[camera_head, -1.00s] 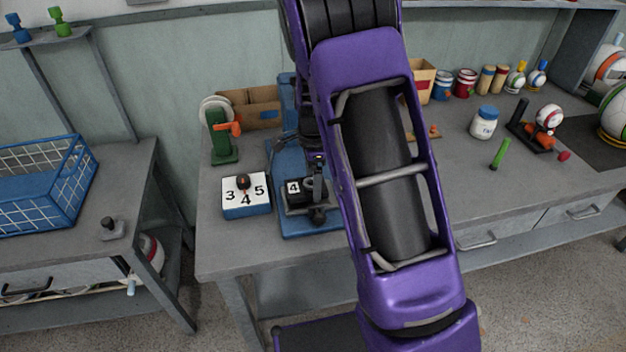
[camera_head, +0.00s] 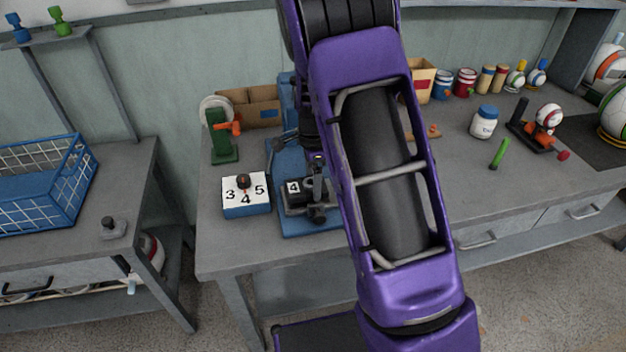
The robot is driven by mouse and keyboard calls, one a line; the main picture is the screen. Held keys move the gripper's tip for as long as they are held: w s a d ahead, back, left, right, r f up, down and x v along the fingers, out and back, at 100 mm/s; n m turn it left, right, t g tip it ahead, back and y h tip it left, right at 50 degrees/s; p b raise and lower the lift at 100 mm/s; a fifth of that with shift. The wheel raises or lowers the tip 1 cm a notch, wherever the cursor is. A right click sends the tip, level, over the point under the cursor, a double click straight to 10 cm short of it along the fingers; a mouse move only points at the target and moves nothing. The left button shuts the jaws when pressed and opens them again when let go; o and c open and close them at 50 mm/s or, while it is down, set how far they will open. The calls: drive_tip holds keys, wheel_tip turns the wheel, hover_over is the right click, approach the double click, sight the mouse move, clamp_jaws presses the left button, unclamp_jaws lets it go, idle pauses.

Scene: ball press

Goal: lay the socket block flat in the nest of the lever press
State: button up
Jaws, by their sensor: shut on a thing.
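The lever press has a blue base (camera_head: 295,229) and a blue column at the back; my arm hides its right part. The dark socket block with a white "4" label (camera_head: 294,187) is at the nest, over the front of the base. My gripper (camera_head: 316,192) points down at the right side of the block and is shut on it. The fingers are small and partly hidden by my purple arm. I cannot tell whether the block rests fully flat or sits slightly above the nest floor.
A blue-and-white dial box marked 3, 4, 5 (camera_head: 246,196) stands just left of the press. A green stand with an orange handle (camera_head: 221,140) and a cardboard bin (camera_head: 250,108) are behind.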

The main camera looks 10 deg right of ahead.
drive_tip(key=shift+f+b, duration=0.45)
drive_tip(key=shift+f, duration=0.35)
drive_tip(key=o, duration=1.2)
drive_tip(key=shift+c, duration=0.2)
drive_tip(key=shift+r, duration=0.1)
wheel_tip(320, 180, up, 17)
drive_tip(key=p, duration=0.2)
drive_tip(key=shift+r, duration=0.2)
